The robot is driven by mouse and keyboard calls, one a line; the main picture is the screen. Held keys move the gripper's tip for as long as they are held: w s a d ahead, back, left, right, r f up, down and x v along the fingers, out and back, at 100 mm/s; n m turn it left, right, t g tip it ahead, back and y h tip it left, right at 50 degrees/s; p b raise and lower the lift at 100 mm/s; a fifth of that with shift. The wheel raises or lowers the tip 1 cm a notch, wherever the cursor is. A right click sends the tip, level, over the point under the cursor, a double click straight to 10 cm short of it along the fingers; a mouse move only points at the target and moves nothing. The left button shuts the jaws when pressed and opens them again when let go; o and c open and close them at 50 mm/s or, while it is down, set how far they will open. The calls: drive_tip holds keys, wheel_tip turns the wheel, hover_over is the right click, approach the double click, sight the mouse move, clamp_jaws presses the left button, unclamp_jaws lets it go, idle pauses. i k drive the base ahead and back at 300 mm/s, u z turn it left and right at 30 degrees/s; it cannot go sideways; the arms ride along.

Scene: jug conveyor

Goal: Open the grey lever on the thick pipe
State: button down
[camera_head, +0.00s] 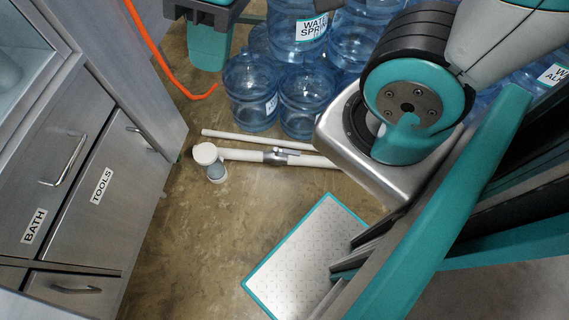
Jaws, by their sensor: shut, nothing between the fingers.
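The thick white pipe (240,155) lies low along the floor, with a round-capped elbow at its left end. A grey collar or valve sits around its middle, with a small grey lever (287,151) on it. The lever looks roughly in line with the pipe, but it is too small to tell its exact angle. The pipe's right end is hidden behind my arm's base. My arm rises at the right and leaves the picture at the top right. My gripper is not seen, so its place relative to the lever does not show.
A thinner white pipe (250,139) runs just behind the thick one. Several blue water jugs (252,92) stand behind both. Steel cabinets (85,160) line the left. An orange hose (160,60) and a teal-and-grey fixture (208,42) are at the top. The floor before the pipe is clear.

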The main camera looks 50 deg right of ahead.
sight(293, 152)
drive_tip(key=k, duration=0.6)
drive_tip(key=z, duration=0.75)
drive_tip(key=i, duration=0.5)
drive_tip(key=u, duration=0.05)
